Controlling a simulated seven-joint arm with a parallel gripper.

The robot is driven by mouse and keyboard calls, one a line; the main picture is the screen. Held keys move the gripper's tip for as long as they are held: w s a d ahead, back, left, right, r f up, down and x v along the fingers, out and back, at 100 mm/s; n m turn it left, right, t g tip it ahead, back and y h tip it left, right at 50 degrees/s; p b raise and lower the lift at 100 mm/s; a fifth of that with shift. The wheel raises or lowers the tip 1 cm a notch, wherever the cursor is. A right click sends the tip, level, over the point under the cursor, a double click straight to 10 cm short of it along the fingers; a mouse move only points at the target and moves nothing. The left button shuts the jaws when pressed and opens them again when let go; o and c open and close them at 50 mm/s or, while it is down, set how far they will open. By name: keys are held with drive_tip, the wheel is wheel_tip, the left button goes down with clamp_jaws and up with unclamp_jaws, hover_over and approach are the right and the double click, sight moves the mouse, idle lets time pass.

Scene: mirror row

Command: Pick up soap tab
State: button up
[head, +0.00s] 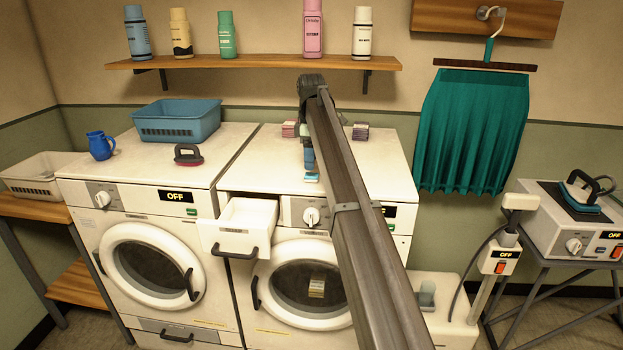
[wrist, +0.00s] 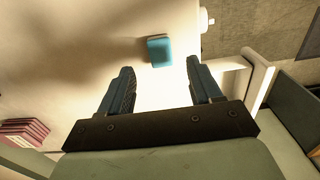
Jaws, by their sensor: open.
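The soap tab appears to be a small blue block (wrist: 159,50) on a pale surface in the wrist view. In the head view a small light-blue piece (head: 311,178) shows on the right washer's top, near its front edge and just below my gripper (head: 309,161). In the wrist view my gripper (wrist: 160,78) has its two dark fingers spread apart with nothing between them. The blue block lies just beyond the fingertips, roughly centred between them, and apart from them. My arm hides part of the washer top in the head view.
A pulled-out drawer (head: 240,222) juts from the right washer (head: 385,165). A pink stack (head: 290,129) and another stack (head: 361,133) sit at the back of its top. A shelf of bottles (head: 250,62) hangs above. A blue basket (head: 178,120) stands on the left washer.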

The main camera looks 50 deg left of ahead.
sight(312, 174)
wheel_tip(312, 174, down, 5)
drive_tip(key=shift+r, duration=0.1)
idle(0.3)
drive_tip(key=c, duration=1.1)
